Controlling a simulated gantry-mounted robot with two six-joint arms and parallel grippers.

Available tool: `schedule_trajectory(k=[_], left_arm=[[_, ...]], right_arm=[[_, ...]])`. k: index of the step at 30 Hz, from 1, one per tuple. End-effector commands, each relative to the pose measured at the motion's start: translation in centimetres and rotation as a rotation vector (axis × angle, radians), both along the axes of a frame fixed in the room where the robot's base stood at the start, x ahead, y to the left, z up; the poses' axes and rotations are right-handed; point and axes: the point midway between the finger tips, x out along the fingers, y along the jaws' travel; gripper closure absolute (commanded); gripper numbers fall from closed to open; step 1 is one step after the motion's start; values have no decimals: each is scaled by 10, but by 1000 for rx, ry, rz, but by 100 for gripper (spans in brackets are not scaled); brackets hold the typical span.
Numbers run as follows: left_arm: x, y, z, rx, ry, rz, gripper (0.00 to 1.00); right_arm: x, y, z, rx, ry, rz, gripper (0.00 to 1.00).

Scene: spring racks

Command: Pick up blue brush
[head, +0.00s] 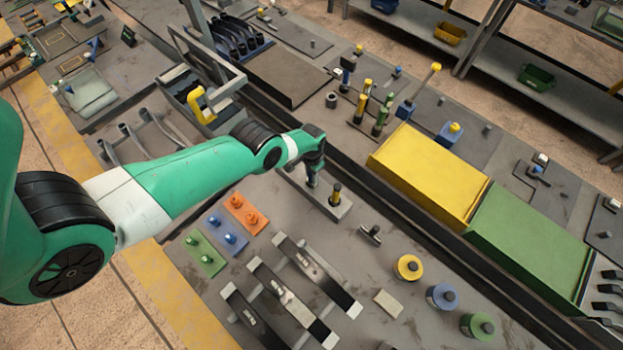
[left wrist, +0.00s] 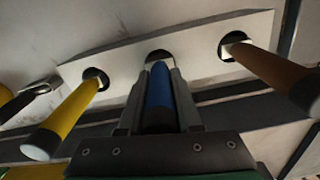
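The blue brush (left wrist: 158,92) stands with its blue handle in the middle hole of a pale holder block (left wrist: 205,72) in the left wrist view. My left gripper (left wrist: 160,88) has one finger along each side of the handle, both close against it, so it looks shut on the brush. In the head view my left gripper (head: 313,180) points down over the holder block (head: 345,210) and hides the blue handle. A yellow handle (left wrist: 65,120) stands in the left hole and a brown-orange handle (left wrist: 275,72) in the right hole. My right gripper is not in view.
In the head view, orange (head: 246,213), blue (head: 227,236) and green (head: 205,253) peg plates lie left of the holder. Dark bars on racks (head: 290,290) lie in front. Yellow (head: 430,175) and green (head: 525,240) boxes stand to the right.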

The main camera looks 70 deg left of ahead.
Motion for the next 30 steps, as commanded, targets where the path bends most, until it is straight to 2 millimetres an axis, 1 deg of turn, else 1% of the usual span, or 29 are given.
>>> schedule_trajectory(k=[1,3,13,16,20,27,30], left_arm=[[0,0,0,0,0,0,90],[0,0,0,0,0,0,100],[0,0,1,0,0,0,100],[0,0,7,0,0,0,100],[0,0,25,0,0,0,100],[0,0,77,0,0,0,100],[0,0,93,0,0,0,100]], right_arm=[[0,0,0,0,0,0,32],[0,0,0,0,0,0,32],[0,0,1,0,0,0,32],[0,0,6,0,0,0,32],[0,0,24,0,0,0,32],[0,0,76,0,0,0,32],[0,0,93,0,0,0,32]])
